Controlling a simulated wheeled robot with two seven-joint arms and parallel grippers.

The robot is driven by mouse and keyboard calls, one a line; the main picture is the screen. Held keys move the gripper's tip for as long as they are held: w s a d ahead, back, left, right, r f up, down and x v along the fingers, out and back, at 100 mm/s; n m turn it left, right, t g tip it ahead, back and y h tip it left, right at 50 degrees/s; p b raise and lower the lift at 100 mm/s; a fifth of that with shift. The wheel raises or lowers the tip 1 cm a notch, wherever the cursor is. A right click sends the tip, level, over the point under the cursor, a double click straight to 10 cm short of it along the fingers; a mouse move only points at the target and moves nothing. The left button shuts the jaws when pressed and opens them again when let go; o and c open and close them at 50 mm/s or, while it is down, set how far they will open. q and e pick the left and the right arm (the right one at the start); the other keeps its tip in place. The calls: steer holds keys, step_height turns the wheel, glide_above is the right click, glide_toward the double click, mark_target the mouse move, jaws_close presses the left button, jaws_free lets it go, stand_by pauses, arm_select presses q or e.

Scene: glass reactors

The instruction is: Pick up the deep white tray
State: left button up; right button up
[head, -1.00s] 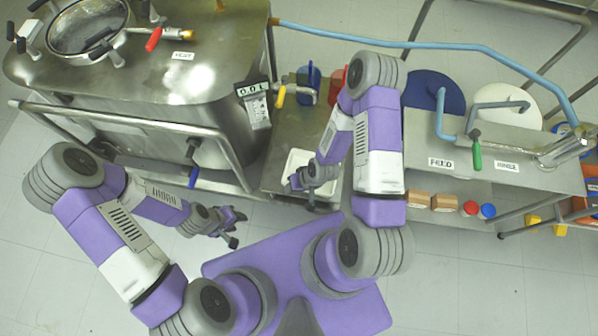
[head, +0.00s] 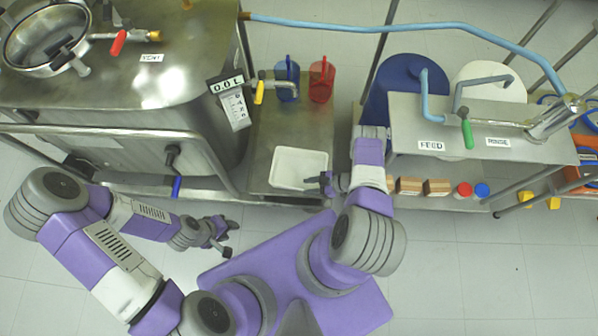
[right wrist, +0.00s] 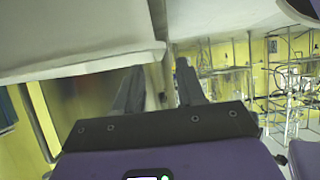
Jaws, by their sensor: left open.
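The white tray (head: 299,168) lies on the metal bench, below the valve and the two jugs in the head view. In the right wrist view its pale wall and rim (right wrist: 85,64) fill the upper left. My right gripper (head: 324,183) is at the tray's right edge, near its lower right corner. In the right wrist view its two fingers (right wrist: 158,82) are spread apart, with the end of the rim just beyond them. I cannot tell whether they touch it. My left gripper (head: 226,238) is open and empty over the floor, left of and below the bench.
A blue jug (head: 287,78) and a red jug (head: 321,80) stand at the back of the bench. The steel reactor (head: 110,60) is on the left. The feed and rinse shelf (head: 480,125) is on the right, with brown blocks (head: 424,187) below.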

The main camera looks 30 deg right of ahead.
steer(key=b+x, duration=0.1)
steer(key=x, duration=0.4)
steer(key=shift+w+a+f, duration=0.15)
steer(key=shift+w+f, duration=0.1)
steer(key=shift+w, duration=0.1)
jaws_close()
